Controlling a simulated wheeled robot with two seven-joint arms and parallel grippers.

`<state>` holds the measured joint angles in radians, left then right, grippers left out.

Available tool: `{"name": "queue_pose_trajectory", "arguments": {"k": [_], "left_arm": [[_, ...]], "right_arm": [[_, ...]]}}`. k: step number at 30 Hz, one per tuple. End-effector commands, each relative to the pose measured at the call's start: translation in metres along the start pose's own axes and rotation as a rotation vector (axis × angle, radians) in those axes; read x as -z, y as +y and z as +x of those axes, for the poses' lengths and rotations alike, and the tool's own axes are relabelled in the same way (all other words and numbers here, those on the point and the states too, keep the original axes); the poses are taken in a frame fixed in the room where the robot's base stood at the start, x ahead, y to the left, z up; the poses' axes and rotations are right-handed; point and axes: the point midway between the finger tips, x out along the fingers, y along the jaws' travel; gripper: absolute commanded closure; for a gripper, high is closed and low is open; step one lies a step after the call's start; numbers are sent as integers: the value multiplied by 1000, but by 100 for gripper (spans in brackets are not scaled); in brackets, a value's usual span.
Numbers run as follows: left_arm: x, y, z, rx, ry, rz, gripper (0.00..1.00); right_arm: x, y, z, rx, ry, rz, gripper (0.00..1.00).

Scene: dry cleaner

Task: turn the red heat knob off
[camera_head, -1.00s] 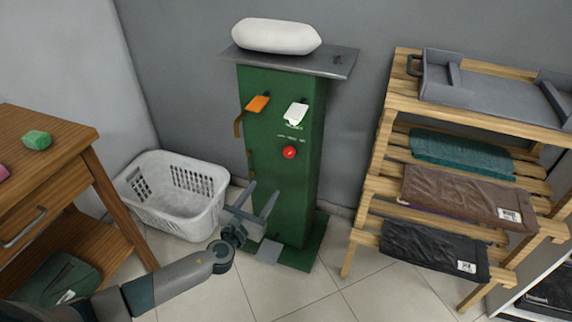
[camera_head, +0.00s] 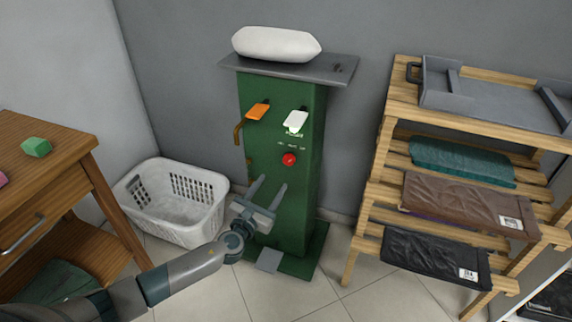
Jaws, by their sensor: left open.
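The red heat knob (camera_head: 289,159) is a small round knob on the front of the green machine (camera_head: 306,195), below the white lever (camera_head: 295,121). A row of small labels, too small to read, sits just above it. My left gripper (camera_head: 268,186) is open and empty in front of the machine. Its two fingers point up, below and a little left of the knob, apart from it. My right gripper does not show.
An orange lever (camera_head: 257,111) and a brown hook-like piece (camera_head: 238,133) stick out from the machine. A white pad lies on the grey top (camera_head: 330,70). A white basket (camera_head: 187,224) stands left, a wooden rack (camera_head: 370,205) right.

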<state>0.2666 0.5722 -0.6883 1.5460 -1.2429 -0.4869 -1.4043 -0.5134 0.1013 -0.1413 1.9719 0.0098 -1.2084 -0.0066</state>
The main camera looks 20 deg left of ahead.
Motion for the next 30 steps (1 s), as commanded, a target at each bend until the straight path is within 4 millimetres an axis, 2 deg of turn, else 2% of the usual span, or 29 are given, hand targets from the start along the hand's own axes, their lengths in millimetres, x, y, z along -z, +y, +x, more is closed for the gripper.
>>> {"name": "queue_pose_trajectory", "arguments": {"k": [6, 16, 22, 30], "left_arm": [[0, 0, 42, -1, -2, 2, 49], [0, 0, 99, -1, -2, 1, 49], [1, 0, 116, -1, -1, 1, 49], [0, 0, 123, 0, 0, 1, 49]], "right_arm": [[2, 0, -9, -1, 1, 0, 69], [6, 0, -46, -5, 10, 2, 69], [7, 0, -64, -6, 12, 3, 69], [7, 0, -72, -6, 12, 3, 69]]}}
